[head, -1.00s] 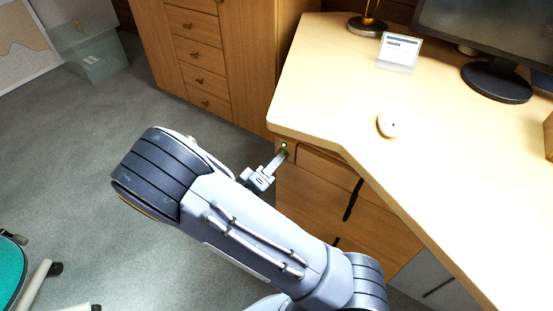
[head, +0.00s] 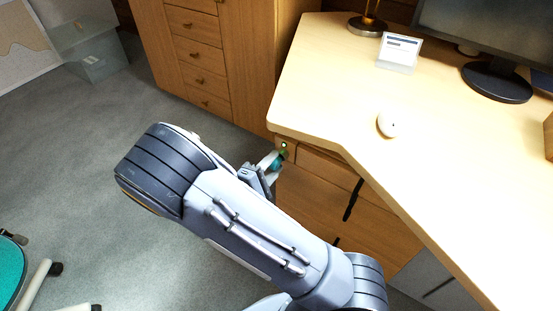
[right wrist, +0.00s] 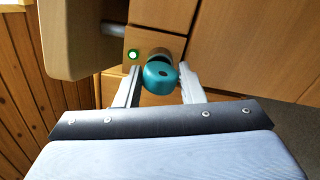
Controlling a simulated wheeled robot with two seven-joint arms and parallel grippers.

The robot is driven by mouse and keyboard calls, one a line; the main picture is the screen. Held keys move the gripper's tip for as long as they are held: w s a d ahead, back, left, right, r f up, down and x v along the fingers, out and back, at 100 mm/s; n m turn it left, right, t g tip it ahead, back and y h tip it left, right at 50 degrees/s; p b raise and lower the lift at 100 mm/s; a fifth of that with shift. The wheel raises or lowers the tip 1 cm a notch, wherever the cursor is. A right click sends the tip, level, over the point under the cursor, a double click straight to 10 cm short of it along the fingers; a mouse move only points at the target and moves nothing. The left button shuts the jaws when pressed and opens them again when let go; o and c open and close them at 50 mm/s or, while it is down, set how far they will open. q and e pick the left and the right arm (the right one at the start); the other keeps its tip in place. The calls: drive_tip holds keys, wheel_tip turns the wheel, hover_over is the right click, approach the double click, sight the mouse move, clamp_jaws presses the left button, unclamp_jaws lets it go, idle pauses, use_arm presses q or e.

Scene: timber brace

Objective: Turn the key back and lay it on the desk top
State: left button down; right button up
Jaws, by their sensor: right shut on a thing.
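The key has a rounded teal head (right wrist: 159,77), which sits at a round metal lock (right wrist: 157,53) on the desk's wooden front in the right wrist view. My right gripper (right wrist: 158,82) is shut on the key head, one finger on each side of it. In the head view the right gripper (head: 272,166) is at the desk's front corner, and a bit of the teal key (head: 277,163) shows between its fingers. The key's shaft is hidden. The desk top (head: 330,75) is just above the lock. My left gripper is not in view.
A green light (right wrist: 133,55) glows beside the lock. On the desk top are a white mouse (head: 387,125), a small card stand (head: 398,53), a lamp base (head: 367,26) and a monitor stand (head: 497,82). The desk top's near left part is clear.

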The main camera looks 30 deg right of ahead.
drive_tip(key=shift+v, duration=2)
drive_tip(key=w+a+r+n+t+y, duration=0.4)
drive_tip(key=w+r+n+t+y, duration=0.1)
drive_tip(key=w+n+t+y, duration=0.55)
wheel_tip(320, 180, up, 28)
drive_tip(key=p, duration=2.8)
drive_tip(key=shift+a+y, duration=0.25)
drive_tip(key=shift+y, duration=0.2)
drive_tip(key=shift+s+m, duration=0.1)
drive_tip(key=shift+m, duration=0.15)
